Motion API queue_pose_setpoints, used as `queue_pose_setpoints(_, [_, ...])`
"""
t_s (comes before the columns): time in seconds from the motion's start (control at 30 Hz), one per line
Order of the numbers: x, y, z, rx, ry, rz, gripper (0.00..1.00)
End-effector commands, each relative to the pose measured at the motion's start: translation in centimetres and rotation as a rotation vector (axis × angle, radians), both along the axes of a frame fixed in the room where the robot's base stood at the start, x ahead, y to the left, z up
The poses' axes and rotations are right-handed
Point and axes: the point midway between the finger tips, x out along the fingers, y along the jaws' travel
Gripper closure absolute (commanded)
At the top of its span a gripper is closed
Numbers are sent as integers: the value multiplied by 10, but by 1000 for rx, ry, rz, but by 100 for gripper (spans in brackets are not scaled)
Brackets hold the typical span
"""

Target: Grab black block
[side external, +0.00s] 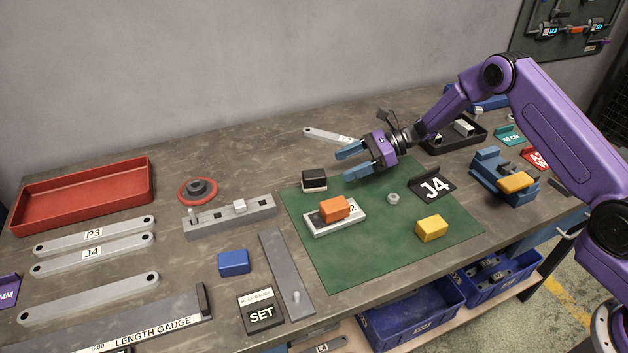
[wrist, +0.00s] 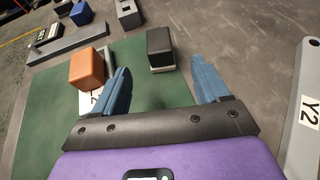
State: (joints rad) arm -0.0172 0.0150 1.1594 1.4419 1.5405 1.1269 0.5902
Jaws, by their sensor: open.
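The black block (side external: 314,178) stands at the back left edge of the green mat (side external: 345,278), with a light layer at its base.
An orange block (side external: 334,208) sits on a labelled light plate (side external: 322,226) in front of the black block. A grey bar (side external: 325,135) lies behind my gripper.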

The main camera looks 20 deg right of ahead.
Motion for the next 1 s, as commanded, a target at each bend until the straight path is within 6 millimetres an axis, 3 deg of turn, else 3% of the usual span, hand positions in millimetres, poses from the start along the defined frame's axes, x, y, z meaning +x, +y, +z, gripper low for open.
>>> queue_pose_setpoints(0.2, [6,33,-14,0,1,2,26])
queue_pose_setpoints(0.47, [9,47,-21,0,0,2,26])
queue_pose_setpoints(0.8, [17,85,-38,-1,0,2,26])
queue_pose_setpoints(1.0, [19,89,-40,-1,0,0,26])
